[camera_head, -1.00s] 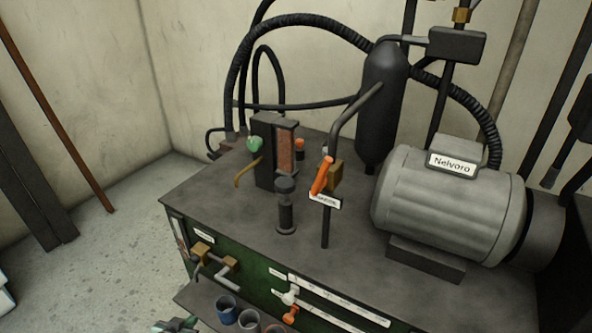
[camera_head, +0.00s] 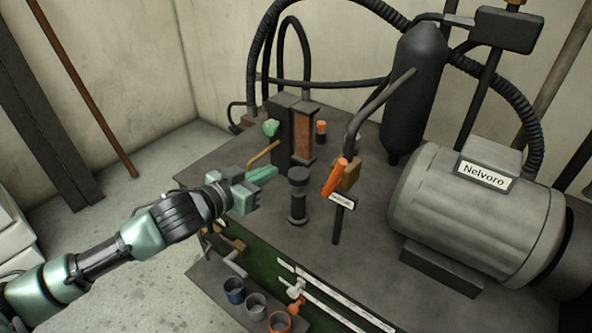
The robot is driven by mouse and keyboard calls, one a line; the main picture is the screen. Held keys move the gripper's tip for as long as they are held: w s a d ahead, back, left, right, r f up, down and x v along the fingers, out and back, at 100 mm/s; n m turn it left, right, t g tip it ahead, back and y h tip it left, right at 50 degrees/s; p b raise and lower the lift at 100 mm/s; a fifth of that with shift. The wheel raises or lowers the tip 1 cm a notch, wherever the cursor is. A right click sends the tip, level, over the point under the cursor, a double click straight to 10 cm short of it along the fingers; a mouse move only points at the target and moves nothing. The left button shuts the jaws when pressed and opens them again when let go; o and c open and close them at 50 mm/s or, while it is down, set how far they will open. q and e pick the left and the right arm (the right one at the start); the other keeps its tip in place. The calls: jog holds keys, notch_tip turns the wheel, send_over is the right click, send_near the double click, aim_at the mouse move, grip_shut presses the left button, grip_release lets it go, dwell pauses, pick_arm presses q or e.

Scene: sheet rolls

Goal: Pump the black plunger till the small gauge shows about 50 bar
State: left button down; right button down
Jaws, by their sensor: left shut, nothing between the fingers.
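The black plunger (camera_head: 298,196) stands upright on the dark bench top, with a wide round cap and a round foot. My left gripper (camera_head: 262,182) is shut and empty, just left of the plunger and apart from it in the picture. Its fingers point right, towards the column behind the plunger. I cannot make out a small gauge or any reading. My right gripper is not in view.
An orange-handled valve (camera_head: 336,178) on a post stands close right of the plunger. A brown-faced block (camera_head: 304,135) stands behind. A grey motor (camera_head: 470,205) fills the right side. Several cups (camera_head: 256,305) sit on the lower front shelf.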

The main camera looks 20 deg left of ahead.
pick_arm(q)
jog(key=shift+w, duration=0.15)
jog(key=p, duration=0.2)
send_over(293, 178)
notch_tip(293, 178, down, 2)
jog(key=shift+w+d+f, duration=0.15)
jog(key=f, duration=0.3)
jog(key=shift+s, duration=0.2)
jog(key=shift+f, duration=0.6)
